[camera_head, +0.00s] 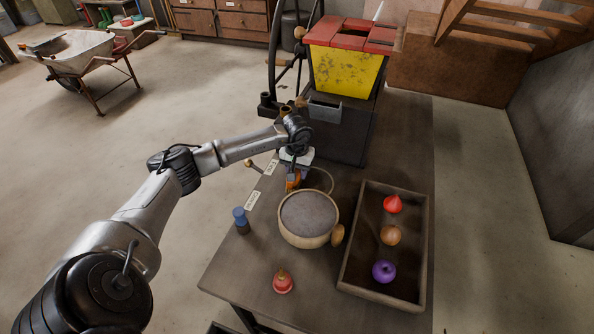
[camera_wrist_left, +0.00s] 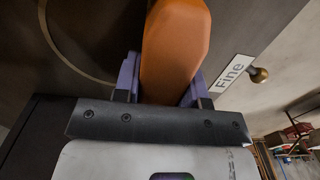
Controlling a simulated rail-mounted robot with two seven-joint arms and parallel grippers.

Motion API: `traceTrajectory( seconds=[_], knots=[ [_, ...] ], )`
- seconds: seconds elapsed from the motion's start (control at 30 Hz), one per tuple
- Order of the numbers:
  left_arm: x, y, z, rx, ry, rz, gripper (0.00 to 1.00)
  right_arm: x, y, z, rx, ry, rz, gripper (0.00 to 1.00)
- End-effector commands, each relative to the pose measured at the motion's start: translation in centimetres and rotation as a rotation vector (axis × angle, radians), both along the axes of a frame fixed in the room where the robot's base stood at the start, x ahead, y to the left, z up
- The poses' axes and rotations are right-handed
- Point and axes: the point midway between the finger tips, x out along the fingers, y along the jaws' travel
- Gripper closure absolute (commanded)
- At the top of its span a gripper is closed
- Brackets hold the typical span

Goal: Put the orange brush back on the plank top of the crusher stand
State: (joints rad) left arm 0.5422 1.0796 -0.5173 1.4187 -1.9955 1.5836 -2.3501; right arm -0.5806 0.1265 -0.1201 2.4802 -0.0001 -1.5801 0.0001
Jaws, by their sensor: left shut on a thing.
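My left gripper (camera_head: 292,173) is shut on the orange brush (camera_head: 293,182), beside the crusher's dark base and over the left side of the stand's brown plank top (camera_head: 400,160). In the left wrist view the orange brush (camera_wrist_left: 175,48) sits between the purple finger pads of the left gripper (camera_wrist_left: 163,82). The lower end of the brush is out of that view, and I cannot tell whether it touches the top. The crusher has a yellow hopper (camera_head: 345,74) with red lids. My right gripper is not in view.
A round bowl (camera_head: 309,214) is close in front of the brush. A tray (camera_head: 356,245) holds red, orange and purple items. A blue-capped item (camera_head: 240,217) and a red item (camera_head: 283,281) stand near the left and front edges. A "Fine" label (camera_wrist_left: 231,72) is near the brush.

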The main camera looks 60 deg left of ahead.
Motion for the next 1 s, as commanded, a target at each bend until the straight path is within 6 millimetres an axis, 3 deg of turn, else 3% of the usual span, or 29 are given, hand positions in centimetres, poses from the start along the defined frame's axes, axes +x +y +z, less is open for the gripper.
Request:
traceTrajectory(
  seconds=[0.1,0.13,0.37,0.73,1.0],
  knots=[
    [0.0,0.0,-0.4,0.0,0.0,0.0,0.84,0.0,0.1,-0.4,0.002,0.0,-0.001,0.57],
    [0.0,0.0,-0.3,0.0,0.0,0.0,0.59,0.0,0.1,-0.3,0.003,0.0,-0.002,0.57],
    [0.0,0.0,-0.3,0.0,0.0,0.0,0.37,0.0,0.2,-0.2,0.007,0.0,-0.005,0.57],
    [0.0,0.0,0.6,0.001,-0.001,0.0,0.36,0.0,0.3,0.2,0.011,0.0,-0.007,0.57],
    [0.1,0.1,5.3,0.003,-0.004,-0.001,0.36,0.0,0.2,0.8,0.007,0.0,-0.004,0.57]
  ],
)
